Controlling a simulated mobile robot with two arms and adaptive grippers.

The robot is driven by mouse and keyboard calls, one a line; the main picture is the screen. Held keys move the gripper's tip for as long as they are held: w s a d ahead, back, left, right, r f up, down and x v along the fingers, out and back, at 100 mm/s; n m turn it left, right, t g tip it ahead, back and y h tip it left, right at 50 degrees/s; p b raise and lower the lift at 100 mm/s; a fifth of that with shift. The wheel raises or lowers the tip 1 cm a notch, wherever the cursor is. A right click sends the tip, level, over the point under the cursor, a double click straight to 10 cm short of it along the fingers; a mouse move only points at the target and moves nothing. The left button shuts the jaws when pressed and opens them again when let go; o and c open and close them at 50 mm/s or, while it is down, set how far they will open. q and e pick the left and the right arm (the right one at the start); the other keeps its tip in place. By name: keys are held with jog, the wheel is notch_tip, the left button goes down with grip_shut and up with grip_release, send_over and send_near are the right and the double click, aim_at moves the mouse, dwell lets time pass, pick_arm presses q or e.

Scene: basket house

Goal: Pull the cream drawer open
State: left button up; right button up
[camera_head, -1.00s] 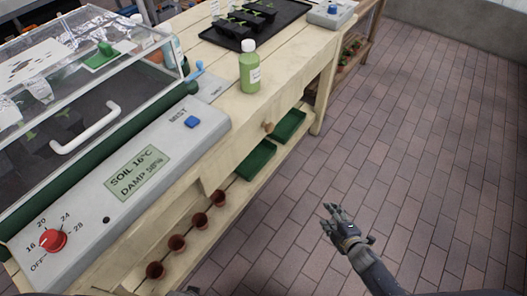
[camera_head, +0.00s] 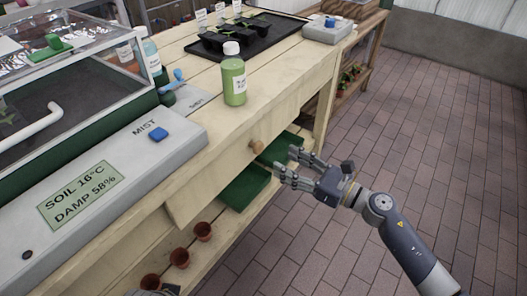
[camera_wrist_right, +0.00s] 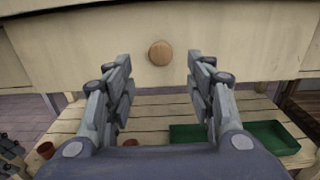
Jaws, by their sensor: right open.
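The cream drawer (camera_head: 215,183) is set in the front of the wooden bench, and its front looks flush. Its round wooden knob (camera_head: 256,146) is in the middle of the front. In the right wrist view the drawer front (camera_wrist_right: 95,50) fills the top and the knob (camera_wrist_right: 160,53) shows between and beyond the fingers. My right gripper (camera_head: 287,161) is open and empty, its fingers pointing at the knob with a gap left. It also shows in the wrist view (camera_wrist_right: 159,78). A grey sliver at the head view's bottom edge may be my left gripper (camera_head: 155,291).
A green bottle (camera_head: 233,75) stands on the bench top above the drawer. The control panel (camera_head: 120,165) lies to the left. A lower shelf holds green trays (camera_head: 245,187) and several terracotta pots (camera_head: 203,231). The brick floor (camera_head: 450,150) at right is clear.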

aim_at(261, 149)
jog(key=x, duration=0.8)
jog(key=shift+w+a, duration=0.25)
jog(key=shift+w, duration=0.05)
grip_shut()
